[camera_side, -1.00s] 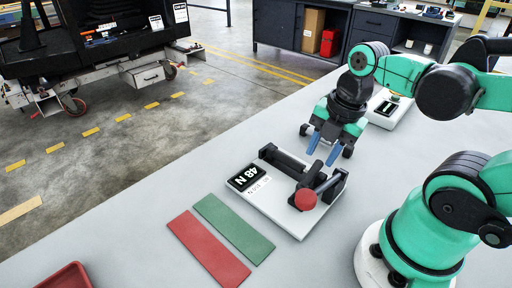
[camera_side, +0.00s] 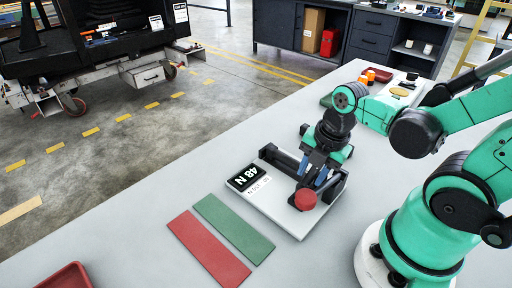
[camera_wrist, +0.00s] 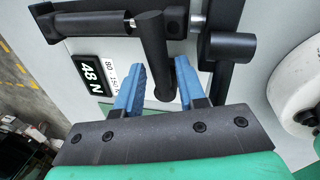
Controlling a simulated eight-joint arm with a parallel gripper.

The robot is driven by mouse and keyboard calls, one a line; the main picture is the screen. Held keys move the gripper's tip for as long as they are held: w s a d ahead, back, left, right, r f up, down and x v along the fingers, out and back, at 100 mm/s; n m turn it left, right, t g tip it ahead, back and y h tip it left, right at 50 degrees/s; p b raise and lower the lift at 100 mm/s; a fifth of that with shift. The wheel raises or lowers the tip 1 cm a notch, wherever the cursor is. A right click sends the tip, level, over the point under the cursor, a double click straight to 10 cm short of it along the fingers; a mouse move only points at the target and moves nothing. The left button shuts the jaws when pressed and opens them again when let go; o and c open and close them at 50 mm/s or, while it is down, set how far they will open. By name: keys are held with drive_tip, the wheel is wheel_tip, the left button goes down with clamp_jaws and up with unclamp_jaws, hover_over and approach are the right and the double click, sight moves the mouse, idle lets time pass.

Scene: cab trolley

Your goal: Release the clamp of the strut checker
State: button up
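The strut checker is a pale plate (camera_side: 268,205) with a black display (camera_side: 247,176) reading 48 N and a dark strut lying across its far side. Its black clamp lever (camera_wrist: 154,55) stands out from the plate in the wrist view. A red knob (camera_side: 305,199) shows at the near right in the side view. My gripper (camera_side: 322,178) is over the checker's right part, just behind the knob. In the wrist view its blue fingers (camera_wrist: 159,85) are apart, one on each side of the lever. A narrow gap shows on the left; contact on the right is unclear.
A green strip (camera_side: 234,228) and a red strip (camera_side: 207,248) lie left of the checker. A red tray (camera_side: 68,277) is at the near left edge. Orange items (camera_side: 378,75) and other gear stand at the table's far end.

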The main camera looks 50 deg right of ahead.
clamp_jaws()
idle(1.5)
